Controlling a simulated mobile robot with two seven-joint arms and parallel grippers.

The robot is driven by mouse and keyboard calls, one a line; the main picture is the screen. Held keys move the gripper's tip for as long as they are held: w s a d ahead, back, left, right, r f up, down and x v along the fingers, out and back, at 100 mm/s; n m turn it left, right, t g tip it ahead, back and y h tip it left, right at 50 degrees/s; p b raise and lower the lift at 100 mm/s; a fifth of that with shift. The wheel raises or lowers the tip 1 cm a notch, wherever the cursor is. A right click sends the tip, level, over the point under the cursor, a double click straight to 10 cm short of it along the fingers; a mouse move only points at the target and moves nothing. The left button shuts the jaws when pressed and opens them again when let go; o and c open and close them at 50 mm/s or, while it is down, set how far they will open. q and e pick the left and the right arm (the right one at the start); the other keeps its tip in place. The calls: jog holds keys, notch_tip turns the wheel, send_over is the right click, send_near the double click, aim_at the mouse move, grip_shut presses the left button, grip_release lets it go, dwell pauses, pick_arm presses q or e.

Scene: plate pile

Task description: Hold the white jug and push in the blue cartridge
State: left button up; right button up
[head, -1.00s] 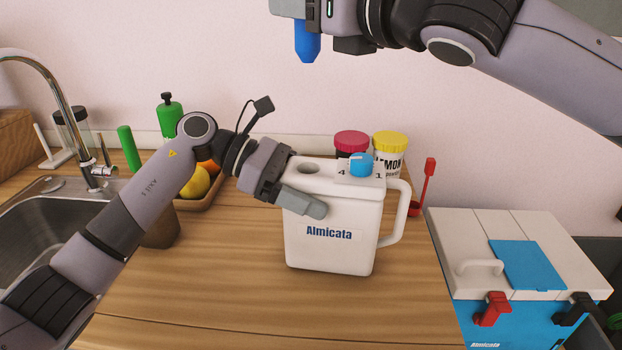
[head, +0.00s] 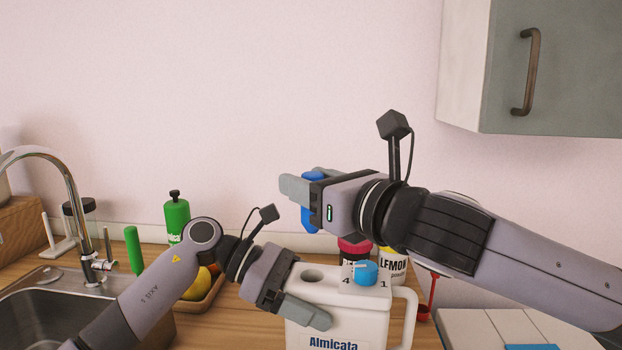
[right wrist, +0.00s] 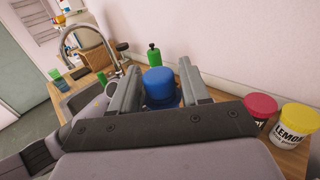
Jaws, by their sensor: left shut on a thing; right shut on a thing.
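The white jug (head: 345,328), lettered "Almicata", stands upright on the wooden counter. Its top has a round hole (head: 313,275) on the left and a blue dial (head: 365,272) on the right. My left gripper (head: 296,300) is shut on the jug at its upper left side. My right gripper (head: 300,187) is shut on the blue cartridge (head: 309,219) and holds it above the jug, apart from it, with its lower end pointing down. In the right wrist view the cartridge's top (right wrist: 158,82) shows between the fingers.
Red-lidded (head: 354,246) and yellow-lidded (head: 392,264) jars stand close behind the jug. A cooler (head: 480,325) is at the right, a sink (head: 40,310) and tap at the left. Fruit in a tray and a green bottle (head: 176,216) stand behind my left arm. A wall cabinet hangs upper right.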

aim_at(311, 233)
jog(key=shift+f, duration=2.85)
jog(key=shift+f, duration=1.1)
jog(key=shift+f, duration=0.35)
jog(key=shift+f, duration=0.5)
jog(key=shift+r, duration=0.1)
jog(key=shift+r, duration=1.45)
jog(key=shift+f, duration=0.35)
